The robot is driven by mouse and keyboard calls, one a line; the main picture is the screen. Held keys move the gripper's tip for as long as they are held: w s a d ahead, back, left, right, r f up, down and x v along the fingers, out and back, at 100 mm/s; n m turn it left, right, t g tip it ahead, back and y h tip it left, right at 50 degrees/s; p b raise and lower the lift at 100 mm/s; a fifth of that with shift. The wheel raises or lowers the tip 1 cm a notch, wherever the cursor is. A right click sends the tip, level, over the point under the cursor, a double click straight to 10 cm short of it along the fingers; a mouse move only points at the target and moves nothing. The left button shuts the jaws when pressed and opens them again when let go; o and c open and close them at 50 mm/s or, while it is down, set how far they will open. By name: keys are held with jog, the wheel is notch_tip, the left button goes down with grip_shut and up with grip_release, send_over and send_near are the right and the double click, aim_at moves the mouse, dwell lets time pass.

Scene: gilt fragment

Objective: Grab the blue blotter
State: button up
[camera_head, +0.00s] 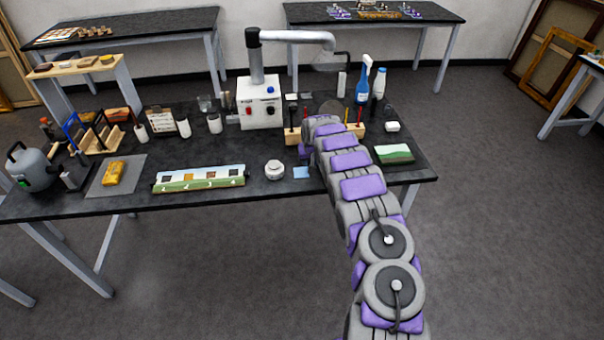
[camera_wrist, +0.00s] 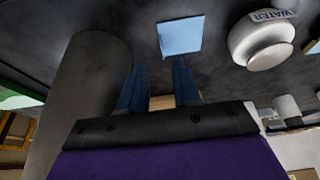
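The blue blotter is a flat, light-blue square. In the head view the blotter (camera_head: 301,172) lies on the black table near its front edge, beside my arm. In the wrist view the blotter (camera_wrist: 180,36) lies flat, beyond the fingertips and slightly right of the middle between them. My gripper (camera_wrist: 158,72) shows two dark blue fingers with a clear gap between them; it is open and holds nothing. The fingers are apart from the blotter. In the head view my arm hides the gripper.
A round white pot (camera_head: 275,169) stands close left of the blotter; its WATER label shows in the wrist view (camera_wrist: 263,38). A long painted strip (camera_head: 199,179) lies further left. A green-and-white panel (camera_head: 394,154) lies right of my arm. Bottles (camera_head: 363,84) stand behind.

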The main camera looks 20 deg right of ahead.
aim_at(301, 170)
jog(key=x, duration=0.2)
jog(key=shift+a+f+b, duration=0.15)
jog(key=shift+f+b, duration=0.15)
jog(key=shift+f, duration=0.15)
jog(key=shift+x, duration=1)
jog(key=shift+w, duration=0.1)
jog(key=shift+c, duration=0.4)
grip_shut()
